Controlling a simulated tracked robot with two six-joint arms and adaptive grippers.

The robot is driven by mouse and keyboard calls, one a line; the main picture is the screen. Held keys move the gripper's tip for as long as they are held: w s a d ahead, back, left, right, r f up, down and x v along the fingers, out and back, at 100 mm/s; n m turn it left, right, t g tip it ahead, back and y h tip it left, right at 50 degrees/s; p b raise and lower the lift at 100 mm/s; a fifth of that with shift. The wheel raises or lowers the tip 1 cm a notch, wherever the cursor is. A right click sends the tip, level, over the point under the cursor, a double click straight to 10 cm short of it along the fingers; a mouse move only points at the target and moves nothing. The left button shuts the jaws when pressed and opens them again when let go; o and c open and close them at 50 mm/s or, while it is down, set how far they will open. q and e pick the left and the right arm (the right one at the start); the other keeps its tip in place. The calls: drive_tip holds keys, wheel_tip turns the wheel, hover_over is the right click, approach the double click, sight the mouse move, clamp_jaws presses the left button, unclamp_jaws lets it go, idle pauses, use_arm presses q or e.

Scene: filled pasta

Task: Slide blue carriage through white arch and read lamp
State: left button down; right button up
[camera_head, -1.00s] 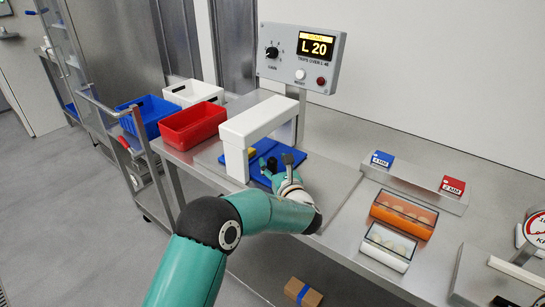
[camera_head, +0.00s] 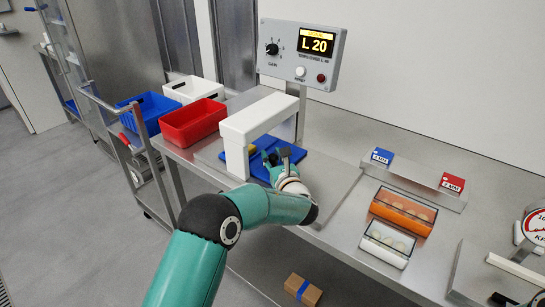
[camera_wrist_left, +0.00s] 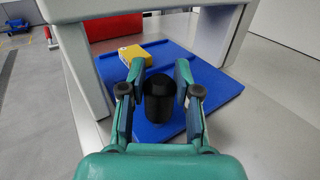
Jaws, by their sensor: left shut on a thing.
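The flat blue carriage (camera_wrist_left: 205,80) lies on the steel bench, partly under the white arch (camera_head: 262,118). A yellow box (camera_wrist_left: 133,53) sits on the carriage near the arch opening. A black knob (camera_wrist_left: 160,100) stands up from the carriage. My left gripper (camera_wrist_left: 158,70) is shut on this knob, with a finger on either side; in the head view the gripper (camera_head: 277,158) is just right of the arch. The meter (camera_head: 301,55) behind the arch reads L 20 on its yellow display. Its red lamp (camera_head: 321,78) looks dark. My right gripper is not in view.
A red bin (camera_head: 193,122), a blue bin (camera_head: 147,112) and a white bin (camera_head: 193,91) stand left of the arch. An orange tray (camera_head: 403,212), a white tray (camera_head: 387,244) and a rack with blue (camera_head: 382,156) and red (camera_head: 452,183) blocks are at the right.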

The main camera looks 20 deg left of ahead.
sight(262, 168)
use_arm(q)
drive_tip(key=a+b, duration=0.1)
drive_tip(key=a, duration=0.1)
drive_tip(key=w+a+b, duration=0.1)
drive_tip(key=a, duration=0.1)
drive_tip(key=shift+w+f, duration=0.15)
drive_tip(key=shift+w, duration=0.05)
drive_tip(key=shift+a+r, duration=0.1)
drive_tip(key=shift+r, duration=0.1)
drive_tip(key=c, duration=1.2)
unclamp_jaws()
drive_tip(key=o, duration=0.4)
drive_tip(key=shift+w, duration=0.1)
drive_tip(key=shift+f, duration=0.1)
